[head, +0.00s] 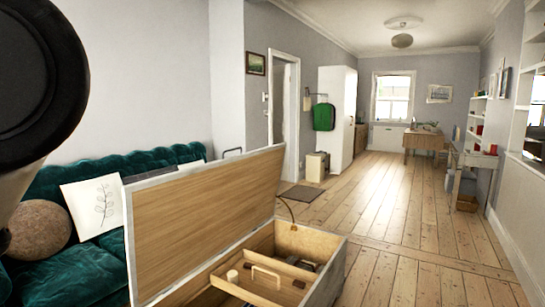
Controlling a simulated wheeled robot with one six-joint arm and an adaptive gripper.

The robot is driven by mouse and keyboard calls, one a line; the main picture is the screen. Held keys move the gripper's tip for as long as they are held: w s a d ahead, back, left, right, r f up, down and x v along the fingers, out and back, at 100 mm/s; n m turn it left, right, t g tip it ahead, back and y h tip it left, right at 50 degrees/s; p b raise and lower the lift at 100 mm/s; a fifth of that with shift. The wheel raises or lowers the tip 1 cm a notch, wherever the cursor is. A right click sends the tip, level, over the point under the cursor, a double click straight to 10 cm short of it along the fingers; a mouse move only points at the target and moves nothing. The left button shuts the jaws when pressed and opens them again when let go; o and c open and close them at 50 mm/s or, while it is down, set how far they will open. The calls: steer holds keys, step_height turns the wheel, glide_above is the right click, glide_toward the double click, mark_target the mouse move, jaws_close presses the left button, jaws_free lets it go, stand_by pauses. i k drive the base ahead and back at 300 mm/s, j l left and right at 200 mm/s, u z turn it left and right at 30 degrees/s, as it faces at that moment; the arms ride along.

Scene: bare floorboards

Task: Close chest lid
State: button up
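A wooden chest (334,268) stands on the floorboards at the bottom middle of the head view. Its lid (205,215) is open and tilted up on the left side, with the wood-coloured inner face showing. Inside the chest are an inner tray or partition with a light handle (266,277) and a small whitish round item (232,276). The chest's near end is cut off by the frame's lower edge. A dark round part of my arm fills the upper left corner. My gripper is not in view.
A green sofa (92,262) with a white cushion (92,205) and a round brown cushion (38,230) stands left, behind the lid. Open floor (400,225) runs right of the chest to the far window. A desk (472,160) and shelves line the right wall.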

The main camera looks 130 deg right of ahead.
mark_target(176, 223)
steer(key=j+z, duration=0.1)
steer(key=z, duration=0.4)
steer(key=k+z, duration=0.15)
steer(key=z, duration=0.35)
steer(key=k+z, duration=0.1)
steer(key=z, duration=0.35)
steer(key=k+z, duration=0.1)
steer(key=z, duration=0.4)
steer(key=k+z, duration=0.1)
steer(key=z, duration=0.4)
steer(key=l+z, duration=0.15)
steer(key=z, duration=0.35)
steer(key=k+l+z, duration=0.1)
steer(key=z, duration=0.4)
steer(key=l+z, duration=0.15)
steer(key=z, duration=0.35)
steer(key=j+z, duration=0.2)
steer(key=j, duration=0.45)
steer(key=i+j+z, duration=0.15)
steer(key=j+z, duration=0.15)
steer(key=j, duration=0.2)
steer(key=i+j+z, duration=0.1)
steer(key=j+z, duration=0.15)
steer(key=j, duration=0.25)
steer(key=j+z, duration=0.3)
steer(key=j, duration=0.2)
steer(key=j+z, duration=0.4)
steer(key=j, duration=2.55)
steer(key=l, duration=0.2)
